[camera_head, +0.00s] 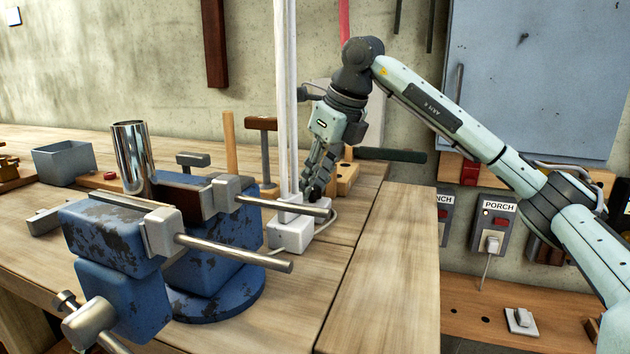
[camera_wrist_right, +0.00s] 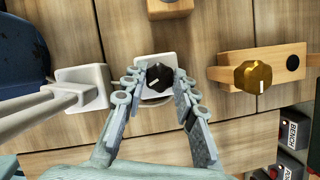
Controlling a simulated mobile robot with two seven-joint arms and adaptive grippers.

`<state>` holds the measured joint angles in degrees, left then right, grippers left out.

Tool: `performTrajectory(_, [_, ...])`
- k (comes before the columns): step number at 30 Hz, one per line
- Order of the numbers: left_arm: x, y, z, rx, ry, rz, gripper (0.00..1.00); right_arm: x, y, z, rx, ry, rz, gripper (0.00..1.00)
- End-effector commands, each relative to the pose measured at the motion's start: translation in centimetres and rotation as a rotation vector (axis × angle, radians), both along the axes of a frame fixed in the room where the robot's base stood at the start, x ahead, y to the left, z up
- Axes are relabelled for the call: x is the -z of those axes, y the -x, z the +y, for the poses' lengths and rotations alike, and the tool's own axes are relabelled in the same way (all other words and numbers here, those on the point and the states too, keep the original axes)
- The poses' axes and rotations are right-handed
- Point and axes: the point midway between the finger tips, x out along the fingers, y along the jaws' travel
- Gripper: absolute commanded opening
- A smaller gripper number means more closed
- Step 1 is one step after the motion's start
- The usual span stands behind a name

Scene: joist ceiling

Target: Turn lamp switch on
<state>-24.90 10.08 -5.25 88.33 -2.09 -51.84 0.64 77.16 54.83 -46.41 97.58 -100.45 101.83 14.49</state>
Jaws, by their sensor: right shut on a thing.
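A white switch box with a black rotary knob (camera_wrist_right: 158,77) stands on the bench in the right wrist view. The knob has a white pointer mark that slants down and left in that view. My right gripper (camera_wrist_right: 155,88) has its two fingers on either side of the knob and is shut on it. In the head view my right gripper (camera_head: 316,190) reaches down from above to the white box (camera_head: 290,234), and the fingers mostly hide the knob. A white post (camera_head: 285,95) rises right beside it. My left gripper is not in view.
A blue vise (camera_head: 215,270) with metal rods stands in front, left of the box. A wooden block with a brass knob (camera_wrist_right: 252,77) is close on the right. Switch plates, one labelled PORCH (camera_head: 495,222), are on the right.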

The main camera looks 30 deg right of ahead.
Motion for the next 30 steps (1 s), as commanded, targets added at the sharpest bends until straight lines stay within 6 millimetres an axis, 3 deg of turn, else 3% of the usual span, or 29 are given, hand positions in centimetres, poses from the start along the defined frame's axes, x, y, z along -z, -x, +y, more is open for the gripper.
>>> performTrajectory(9, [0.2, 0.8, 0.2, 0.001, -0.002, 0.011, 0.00, 0.0, 0.0, 0.0, 0.092, 0.000, 0.001, 0.00])
performTrajectory(23, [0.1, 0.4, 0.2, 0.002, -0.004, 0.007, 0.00, 0.0, 0.0, 0.0, 0.103, 0.001, 0.001, 0.00])
performTrajectory(24, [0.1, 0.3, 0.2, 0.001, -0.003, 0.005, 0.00, 0.0, 0.0, 0.0, 0.103, 0.000, 0.002, 0.32])
performTrajectory(28, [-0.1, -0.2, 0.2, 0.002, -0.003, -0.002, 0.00, 0.0, 0.0, 0.0, 0.103, 0.000, 0.001, 0.48])
performTrajectory(30, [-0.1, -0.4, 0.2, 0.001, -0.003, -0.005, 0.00, 0.0, 0.0, 0.0, 0.102, 0.000, 0.001, 0.49])
